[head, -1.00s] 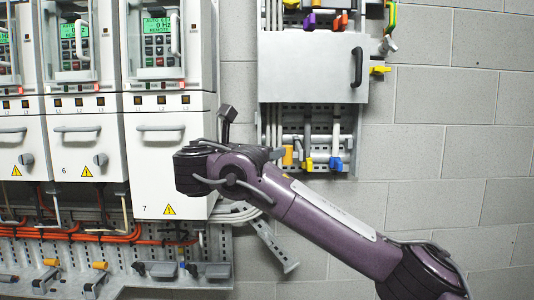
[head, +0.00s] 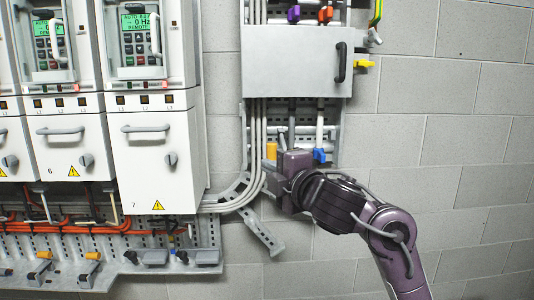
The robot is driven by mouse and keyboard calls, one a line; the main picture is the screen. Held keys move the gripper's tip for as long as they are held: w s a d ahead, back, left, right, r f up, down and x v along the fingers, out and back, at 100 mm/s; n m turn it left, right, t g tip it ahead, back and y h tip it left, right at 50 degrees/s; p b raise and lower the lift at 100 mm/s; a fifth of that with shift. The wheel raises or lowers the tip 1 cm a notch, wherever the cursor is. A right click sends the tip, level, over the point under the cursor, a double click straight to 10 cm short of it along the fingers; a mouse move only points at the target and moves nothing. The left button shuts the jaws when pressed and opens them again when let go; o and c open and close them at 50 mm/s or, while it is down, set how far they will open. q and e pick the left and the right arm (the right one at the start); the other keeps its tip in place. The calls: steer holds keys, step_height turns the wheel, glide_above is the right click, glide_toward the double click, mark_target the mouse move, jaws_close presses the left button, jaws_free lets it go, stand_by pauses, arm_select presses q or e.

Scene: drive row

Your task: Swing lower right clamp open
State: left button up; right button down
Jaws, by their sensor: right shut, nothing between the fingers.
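Several coloured clamp levers sit around a grey cover (head: 290,62) on the wall panel; I cannot tell for sure which is the lower right clamp. A yellow lever (head: 364,63) sticks out sideways at the cover's right edge. Below the cover are a yellow lever (head: 271,150) and a blue lever (head: 320,156), both pointing down. My right gripper (head: 270,170) is shut and empty, in front of the panel's lower part, just below the yellow lever; I cannot tell if it touches. It hides part of the lower row. My left gripper is out of view.
Drive cabinets (head: 155,160) with handles and knobs stand to the left. Grey cables (head: 252,150) run down between them and the panel. A slanted metal bracket (head: 262,232) is below my gripper. Bare block wall (head: 450,130) lies to the right.

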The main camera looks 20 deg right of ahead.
mark_target(270, 154)
steer(key=w+a+p, duration=0.2)
steer(key=w, duration=0.8)
steer(key=d+p, duration=0.1)
steer(key=d, duration=0.1)
steer(key=s+d+p, duration=0.1)
steer(key=d, duration=0.1)
steer(key=shift+f, duration=0.1)
steer(key=shift+w, duration=0.1)
steer(key=shift+s+d, duration=0.25)
steer(key=shift+d, duration=0.25)
steer(key=shift+s+d, duration=0.25)
steer(key=shift+d, duration=0.25)
steer(key=shift+w, duration=0.1)
steer(key=shift+w+a, duration=0.1)
